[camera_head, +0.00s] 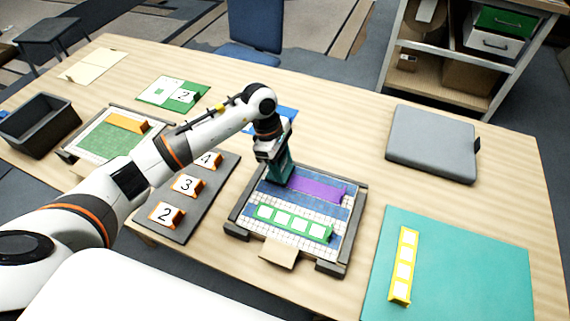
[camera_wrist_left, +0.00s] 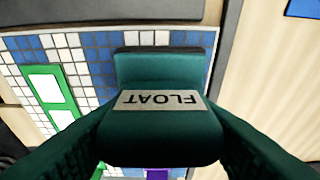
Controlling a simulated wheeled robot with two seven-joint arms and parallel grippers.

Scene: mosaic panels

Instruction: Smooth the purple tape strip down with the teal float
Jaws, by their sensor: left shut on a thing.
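The purple tape strip (camera_head: 315,190) lies across the upper part of the blue and white mosaic panel (camera_head: 333,240), slanting down to the right. My left gripper (camera_head: 274,152) is shut on the teal float (camera_head: 280,172) at the strip's left end. The float hides that end, and I cannot tell whether it presses on the strip. In the left wrist view the float's label reads FLOAT (camera_wrist_left: 160,100), and a bit of the purple strip (camera_wrist_left: 157,174) shows at the bottom edge. My right gripper is not in view.
A green strip with white tiles (camera_head: 290,222) lies lower on the panel, inside its dark frame (camera_head: 353,225). A dark board with numbered blocks (camera_head: 187,185) stands left. A teal mat (camera_head: 460,270) with a yellow strip (camera_head: 404,265) lies right. A grey pad (camera_head: 432,142) is behind.

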